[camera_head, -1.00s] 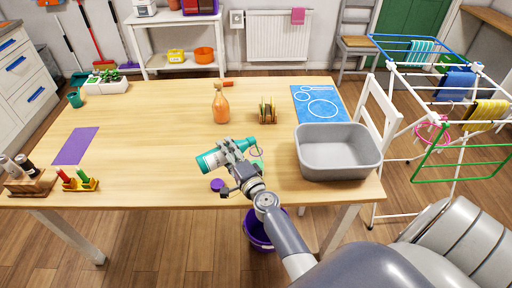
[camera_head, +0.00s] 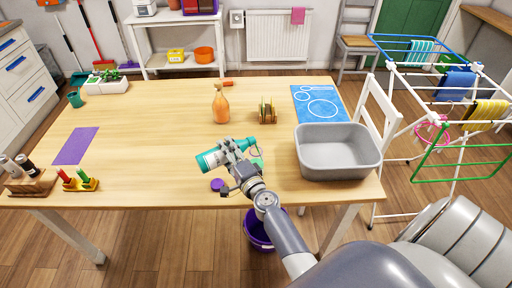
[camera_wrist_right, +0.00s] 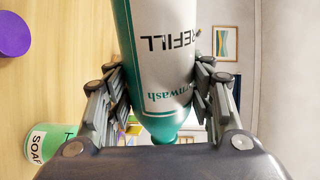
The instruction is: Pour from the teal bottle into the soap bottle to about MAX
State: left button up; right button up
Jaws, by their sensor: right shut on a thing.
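The teal bottle (camera_head: 210,160) with a white label is in my right gripper (camera_head: 234,152), lying close to horizontal above the table. The wrist view shows its REFILL label (camera_wrist_right: 160,45) and my right gripper's fingers (camera_wrist_right: 158,95) on both sides of it. Its teal narrowing end is toward the right in the head view. The green soap bottle (camera_head: 258,163) stands near that end, mostly hidden behind my gripper; it also shows in the wrist view (camera_wrist_right: 48,143). I cannot see its fill level or any stream. My left gripper is not in view.
A purple cap (camera_head: 217,185) lies on the table (camera_head: 150,120) just before the bottle. A grey basin (camera_head: 338,172) stands to the right. An orange spray bottle (camera_head: 221,106) and a small rack (camera_head: 268,112) stand behind. The table's left middle is clear.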

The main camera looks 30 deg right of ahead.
jog(key=shift+f+b, duration=0.3)
jog(key=shift+b, duration=0.05)
notch_tip(320, 180, down, 3)
jog(key=n+b, duration=0.3)
jog(key=shift+a+f+n, duration=0.1)
jog(key=shift+a+n, duration=0.05)
jog(key=shift+n, duration=0.15)
jog(key=shift+r, duration=0.25)
jog(key=n, duration=0.2)
jog(key=d+n, duration=0.1)
jog(key=n, duration=0.1)
jog(key=d+n, duration=0.1)
jog(key=n, duration=0.1)
jog(key=shift+h+p, duration=0.3)
jog(key=n, duration=0.2)
jog(key=f+n, duration=0.1)
jog(key=n, duration=0.1)
jog(key=a+n+p, duration=0.1)
jog(key=n, duration=0.2)
jog(key=shift+s+f+t, duration=0.1)
jog(key=shift+f+t, duration=0.2)
jog(key=shift+f, duration=0.1)
